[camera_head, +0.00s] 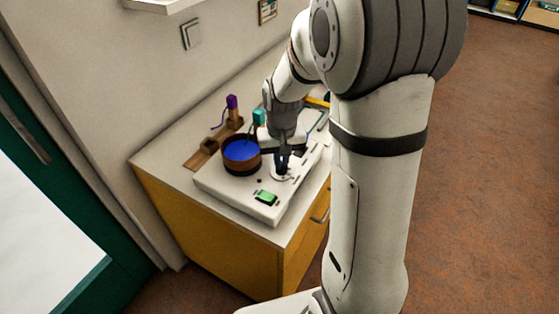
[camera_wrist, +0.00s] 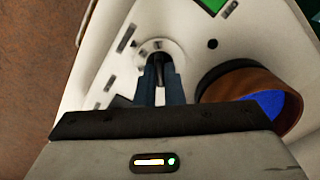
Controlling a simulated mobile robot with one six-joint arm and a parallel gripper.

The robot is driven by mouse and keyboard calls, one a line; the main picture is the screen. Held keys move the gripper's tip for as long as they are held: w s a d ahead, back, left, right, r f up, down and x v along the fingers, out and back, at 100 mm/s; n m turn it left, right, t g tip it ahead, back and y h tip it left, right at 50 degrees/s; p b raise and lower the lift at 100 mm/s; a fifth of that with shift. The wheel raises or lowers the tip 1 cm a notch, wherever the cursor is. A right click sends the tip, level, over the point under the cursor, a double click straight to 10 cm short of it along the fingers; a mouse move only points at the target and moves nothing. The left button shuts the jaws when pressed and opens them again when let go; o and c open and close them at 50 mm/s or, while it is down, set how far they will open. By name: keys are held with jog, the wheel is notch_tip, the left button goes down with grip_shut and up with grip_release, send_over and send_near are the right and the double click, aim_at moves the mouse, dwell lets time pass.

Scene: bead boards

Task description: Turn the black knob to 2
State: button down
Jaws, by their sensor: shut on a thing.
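The black knob (camera_wrist: 159,66) shows in the wrist view between the two blue-grey fingers of my gripper (camera_wrist: 160,78). It sits on a pale round dial (camera_wrist: 147,51) on a white panel box. My gripper is shut on the knob from above. In the head view my gripper (camera_head: 283,162) reaches down to the dial (camera_head: 281,174) near the front of the white box (camera_head: 228,189). The fingers hide much of the knob, and the dial marks are too small to read, so I cannot tell the knob's setting.
A brown round container with blue contents (camera_head: 241,151) stands on the box, left of my gripper. A green display (camera_head: 266,198) is at the front corner. A purple-topped object (camera_head: 232,102) and a teal one (camera_head: 259,117) stand behind. A wall borders the cabinet top (camera_head: 160,157).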

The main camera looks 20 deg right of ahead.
jog(key=shift+s+f, duration=0.1)
jog(key=shift+s, duration=0.1)
jog(key=c, duration=1.5)
grip_release()
jog(key=shift+w, duration=0.1)
jog(key=shift+c, duration=0.2)
notch_tip(320, 180, up, 7)
jog(key=shift+r, duration=0.5)
